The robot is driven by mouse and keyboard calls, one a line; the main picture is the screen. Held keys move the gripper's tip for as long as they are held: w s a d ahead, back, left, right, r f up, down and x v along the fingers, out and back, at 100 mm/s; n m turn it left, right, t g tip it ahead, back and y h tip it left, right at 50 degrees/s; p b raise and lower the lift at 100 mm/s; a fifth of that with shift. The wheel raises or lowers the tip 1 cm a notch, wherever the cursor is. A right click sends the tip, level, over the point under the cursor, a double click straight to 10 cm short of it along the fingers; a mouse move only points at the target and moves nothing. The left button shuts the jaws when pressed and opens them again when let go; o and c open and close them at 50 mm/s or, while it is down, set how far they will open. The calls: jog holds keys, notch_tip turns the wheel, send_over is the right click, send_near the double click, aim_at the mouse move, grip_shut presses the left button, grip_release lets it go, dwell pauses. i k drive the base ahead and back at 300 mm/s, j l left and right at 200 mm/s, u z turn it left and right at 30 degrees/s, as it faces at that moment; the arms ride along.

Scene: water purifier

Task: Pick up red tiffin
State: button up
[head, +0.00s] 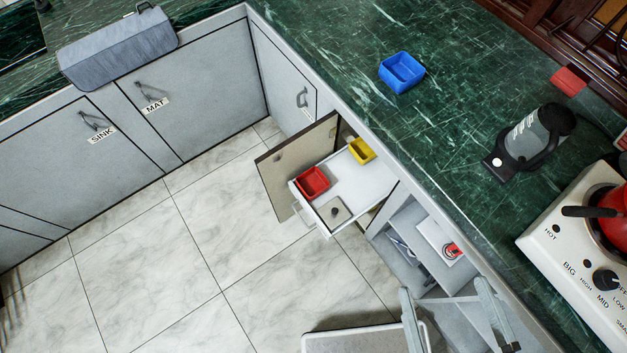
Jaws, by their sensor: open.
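The red tiffin (312,182) is an open square box. It sits at the front left corner of a pulled-out white drawer (350,188). A yellow box (361,151) stands farther back in the drawer, and a grey square piece with a small knob (334,212) lies near its front right corner. My gripper (443,288) shows at the bottom edge, with its two grey fingers wide apart and nothing visible between them. It is to the lower right of the drawer, well apart from the red tiffin.
An open cabinet door (292,165) stands beside the drawer's left side. An open shelf compartment (410,240) is to its right. The green counter (450,130) above holds a blue box (402,72), a dark kettle-like appliance (538,135) and a stove (590,270).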

aim_at(312, 183)
jog(key=i+j+z, duration=0.15)
jog(key=j, duration=0.5)
jog(key=i+j+z, duration=0.2)
jog(key=j, duration=0.45)
jog(key=i+j+z, duration=0.15)
jog(key=j, duration=0.55)
jog(key=i+j+z, duration=0.2)
jog(key=j, duration=0.5)
jog(key=j+z, duration=0.15)
jog(key=j, duration=0.55)
